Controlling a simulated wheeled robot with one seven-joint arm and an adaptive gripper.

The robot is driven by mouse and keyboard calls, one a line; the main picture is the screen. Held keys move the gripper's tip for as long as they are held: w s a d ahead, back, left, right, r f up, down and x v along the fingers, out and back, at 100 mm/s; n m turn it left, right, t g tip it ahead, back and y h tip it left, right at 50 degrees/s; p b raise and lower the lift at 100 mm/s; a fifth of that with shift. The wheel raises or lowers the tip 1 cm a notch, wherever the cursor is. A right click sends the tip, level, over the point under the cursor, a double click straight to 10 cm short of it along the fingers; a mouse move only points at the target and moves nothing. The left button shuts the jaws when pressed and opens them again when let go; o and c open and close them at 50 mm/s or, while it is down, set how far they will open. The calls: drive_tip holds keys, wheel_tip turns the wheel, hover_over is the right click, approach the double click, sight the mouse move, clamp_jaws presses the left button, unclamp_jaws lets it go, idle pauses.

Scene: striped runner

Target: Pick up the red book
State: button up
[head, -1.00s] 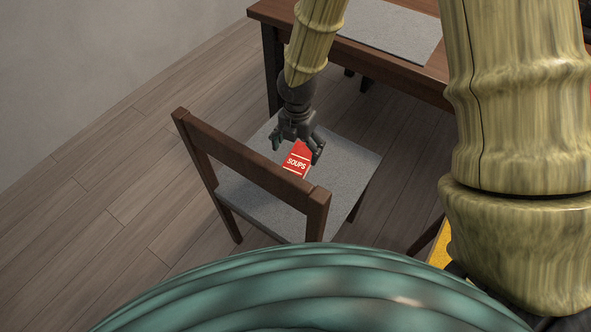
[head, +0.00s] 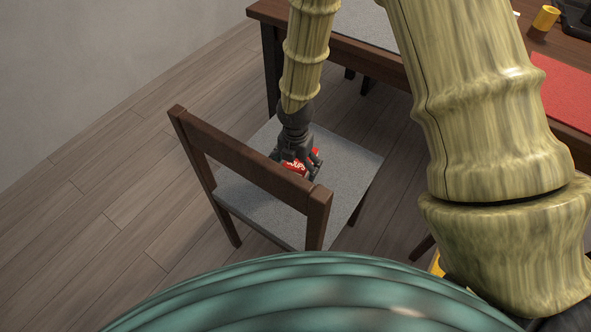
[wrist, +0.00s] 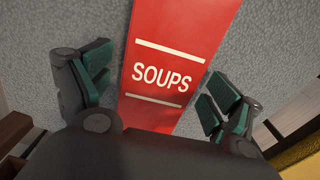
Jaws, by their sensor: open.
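The red book (wrist: 175,45) lies on the grey seat of the chair (head: 345,160), with the word "SOUPS" in white between two pale lines. In the head view only a small part of the book (head: 293,167) shows beneath my gripper. My gripper (wrist: 160,103) is open, with one green-padded finger on each side of the book. Grey seat shows between the book and the left finger; the right finger is close to the book's edge. In the head view my gripper (head: 297,170) is low over the seat. I cannot tell whether the fingertips touch the seat.
The chair's wooden backrest (head: 250,165) stands on the near side of the seat. Wood floor lies open at left.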

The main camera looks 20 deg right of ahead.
drive_tip(key=c, duration=1.3)
